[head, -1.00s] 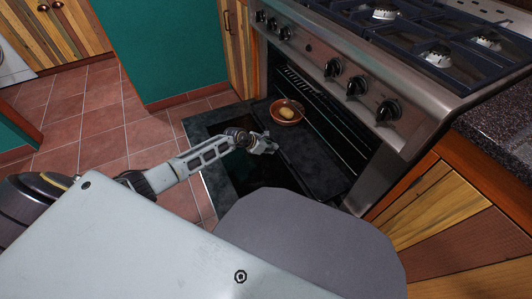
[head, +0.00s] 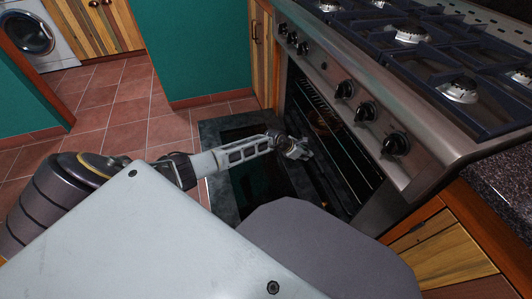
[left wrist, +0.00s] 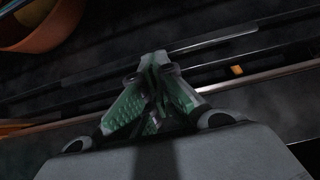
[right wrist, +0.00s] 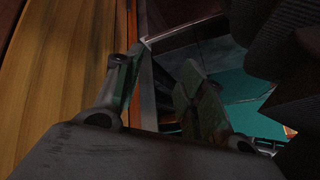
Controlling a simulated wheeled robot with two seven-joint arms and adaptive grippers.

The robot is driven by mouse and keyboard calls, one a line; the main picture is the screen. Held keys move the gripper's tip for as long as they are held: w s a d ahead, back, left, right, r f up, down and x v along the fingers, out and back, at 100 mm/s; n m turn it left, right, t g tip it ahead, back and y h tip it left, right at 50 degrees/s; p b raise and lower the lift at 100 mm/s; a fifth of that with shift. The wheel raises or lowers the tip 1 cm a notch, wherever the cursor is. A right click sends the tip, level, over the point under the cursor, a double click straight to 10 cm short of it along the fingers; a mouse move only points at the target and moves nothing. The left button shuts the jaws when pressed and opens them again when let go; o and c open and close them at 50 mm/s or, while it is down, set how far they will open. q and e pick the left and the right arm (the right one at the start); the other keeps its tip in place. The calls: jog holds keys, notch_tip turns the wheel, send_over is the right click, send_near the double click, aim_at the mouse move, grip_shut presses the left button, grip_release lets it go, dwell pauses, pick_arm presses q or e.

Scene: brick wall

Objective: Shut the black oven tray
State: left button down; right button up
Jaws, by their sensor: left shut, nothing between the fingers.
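The black oven tray (head: 323,153) is low in the oven (head: 365,165), mostly inside the opening; its exact edges are hard to make out in the dark. A brown bowl (head: 322,119) sits on it, dim inside the oven, and its orange rim (left wrist: 45,28) shows at the upper left of the left wrist view. My left gripper (head: 298,150) is at the tray's front side, above the lowered oven door (head: 228,128). Its fingertips (left wrist: 155,62) are together with nothing between them. My right gripper (right wrist: 155,68) has its fingers apart and empty, beside a wooden cabinet front.
The stove top (head: 440,75) with burners and knobs (head: 396,144) overhangs the oven opening. Wooden cabinets (head: 445,240) stand at the right. The tiled floor (head: 115,115) at the left is clear. A washing machine (head: 35,35) stands at the far left.

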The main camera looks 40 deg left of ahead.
pick_arm(q)
jog(key=shift+w+d, duration=0.6)
jog(key=shift+w, duration=0.1)
